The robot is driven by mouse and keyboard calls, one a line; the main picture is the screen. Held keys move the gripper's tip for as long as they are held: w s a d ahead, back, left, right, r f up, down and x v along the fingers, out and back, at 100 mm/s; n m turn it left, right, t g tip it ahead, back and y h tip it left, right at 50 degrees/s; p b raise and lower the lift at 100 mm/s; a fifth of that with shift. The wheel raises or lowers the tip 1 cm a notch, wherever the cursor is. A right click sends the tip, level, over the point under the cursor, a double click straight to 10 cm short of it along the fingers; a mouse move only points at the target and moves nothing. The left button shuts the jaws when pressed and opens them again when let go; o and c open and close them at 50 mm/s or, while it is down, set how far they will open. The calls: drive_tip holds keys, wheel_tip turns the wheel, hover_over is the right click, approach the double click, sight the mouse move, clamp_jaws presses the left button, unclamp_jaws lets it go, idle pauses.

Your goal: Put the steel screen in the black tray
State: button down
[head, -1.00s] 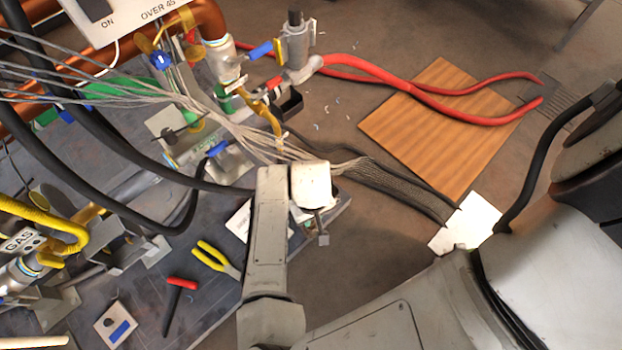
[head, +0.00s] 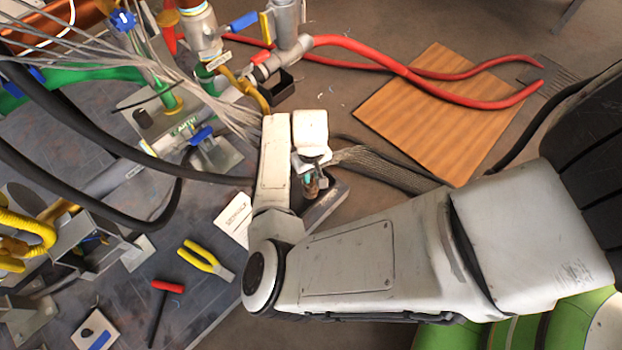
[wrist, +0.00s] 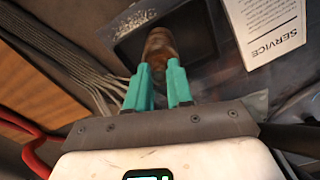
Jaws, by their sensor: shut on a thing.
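My gripper (wrist: 160,69) has its two teal fingers closed on a brownish, metallic cylinder, which I take to be the steel screen (wrist: 160,43). In the wrist view the screen stands out beyond the fingertips, over the dark, rimmed black tray (wrist: 193,36). I cannot tell whether it touches the tray floor. In the head view my gripper (head: 309,179) is at the right corner of the bench, with a small brown part of the screen (head: 310,190) showing below it. My arm hides much of the tray there.
A white service card (wrist: 268,32) lies beside the tray. Yellow-handled pliers (head: 206,260) and a red-handled hammer (head: 166,290) lie on the bench. Grey braided cables (head: 385,167) and black hoses run close to my gripper. A small black box (head: 283,93) sits behind it.

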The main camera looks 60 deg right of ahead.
wheel_tip(320, 180, down, 3)
drive_tip(key=shift+f+b, duration=0.1)
drive_tip(key=shift+b, duration=0.5)
drive_tip(key=c, duration=1)
unclamp_jaws()
